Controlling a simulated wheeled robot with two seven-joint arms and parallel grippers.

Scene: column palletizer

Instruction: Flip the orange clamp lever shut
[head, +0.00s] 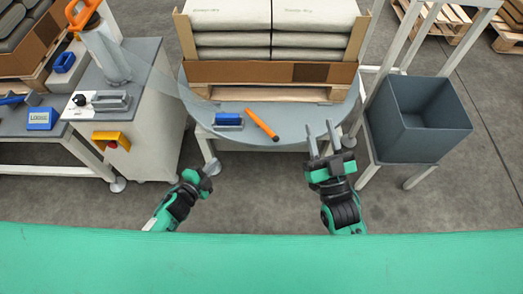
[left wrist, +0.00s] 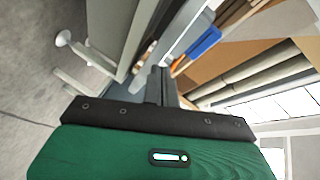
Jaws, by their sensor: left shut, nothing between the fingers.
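An orange bar-like lever (head: 262,124) lies slanted on the front part of the grey round table (head: 290,125), with a dark end toward the table's front edge. A blue block with a grey base (head: 228,121) is just left of it. My left gripper (head: 211,167) is shut and empty, in front of the table and below left of the lever, apart from it. My right gripper (head: 321,132) is open and empty at the table's front right, right of the lever.
A pallet of stacked bags in a carton (head: 272,72) stands on the round table behind the lever. A blue display (head: 40,118) at left reads LOOSE. A grey cabinet (head: 130,110) stands left, and a dark grey bin (head: 420,118) right.

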